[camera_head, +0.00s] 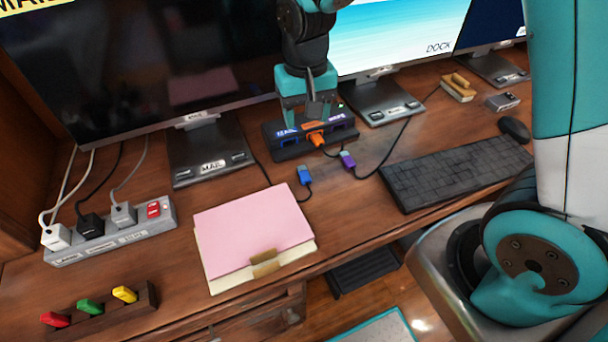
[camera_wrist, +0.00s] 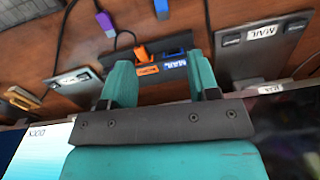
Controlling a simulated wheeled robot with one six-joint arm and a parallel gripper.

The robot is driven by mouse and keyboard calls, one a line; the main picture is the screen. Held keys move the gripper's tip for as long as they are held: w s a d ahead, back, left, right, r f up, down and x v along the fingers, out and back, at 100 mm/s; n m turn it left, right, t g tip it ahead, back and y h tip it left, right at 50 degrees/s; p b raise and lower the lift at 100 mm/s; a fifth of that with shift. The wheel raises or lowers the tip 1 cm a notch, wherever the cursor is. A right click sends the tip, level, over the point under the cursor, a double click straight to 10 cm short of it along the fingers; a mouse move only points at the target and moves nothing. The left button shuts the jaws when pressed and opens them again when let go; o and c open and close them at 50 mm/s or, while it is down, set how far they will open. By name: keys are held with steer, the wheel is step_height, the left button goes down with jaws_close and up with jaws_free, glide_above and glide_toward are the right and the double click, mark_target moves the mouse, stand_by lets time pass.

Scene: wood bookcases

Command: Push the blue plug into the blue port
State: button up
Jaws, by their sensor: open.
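The blue plug (camera_head: 305,176) lies on the desk in front of the dock (camera_head: 289,151), on a dark cable. It also shows at the top edge of the wrist view (camera_wrist: 162,8). The dock has a blue-labelled port (camera_head: 285,139) at its left, where no plug shows. An orange plug (camera_head: 317,139) sits at the middle port; it also shows in the wrist view (camera_wrist: 141,53). My gripper (camera_head: 306,113) is open and empty above and just behind the dock, apart from the blue plug. Its two teal fingers (camera_wrist: 161,70) show in the wrist view.
A purple plug (camera_head: 347,160) lies right of the blue one. A pink folder (camera_head: 252,228) lies front left, the keyboard (camera_head: 457,168) to the right. Monitor stands (camera_head: 210,150) flank the dock. A power strip (camera_head: 110,240) is at the left. Bare desk lies around the blue plug.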

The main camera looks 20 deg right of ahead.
glide_above(305, 175)
step_height(305, 175, down, 10)
steer(key=shift+d+f, duration=0.1)
steer(key=shift+f, duration=3.2)
steer(key=shift+c, duration=0.4)
steer(key=c, duration=0.9)
